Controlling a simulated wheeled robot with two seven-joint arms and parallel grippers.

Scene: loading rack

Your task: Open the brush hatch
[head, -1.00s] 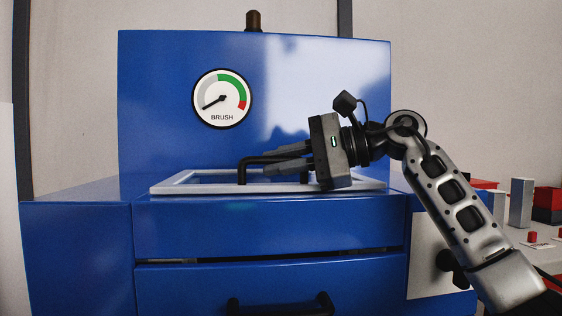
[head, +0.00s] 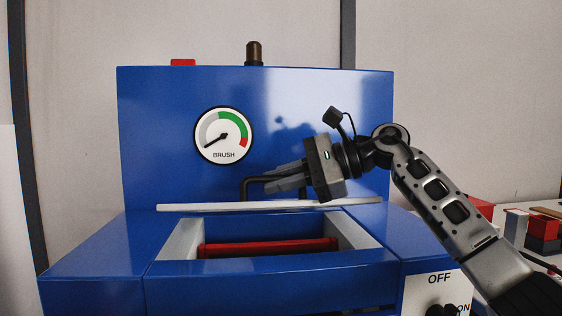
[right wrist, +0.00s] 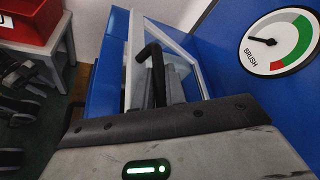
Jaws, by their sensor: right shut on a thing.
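The brush hatch (head: 225,207) is a flat panel with a pale frame on the blue machine; in the head view it shows nearly edge-on, raised above the opening. Its pale frame also shows in the right wrist view (right wrist: 192,52). The black bar handle (head: 250,182) stands on the hatch. My right gripper (head: 270,182) is shut on the handle, coming from the right; its fingers and the handle (right wrist: 152,58) show in the right wrist view. Below the hatch, the opening (head: 352,232) shows a red roller (head: 268,247) inside. My left gripper is not in view.
A gauge marked BRUSH (head: 223,135) sits on the upright blue panel (head: 160,150) behind the hatch. An OFF/ON knob (head: 440,311) is at front right. Boxes stand on a table at far right.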

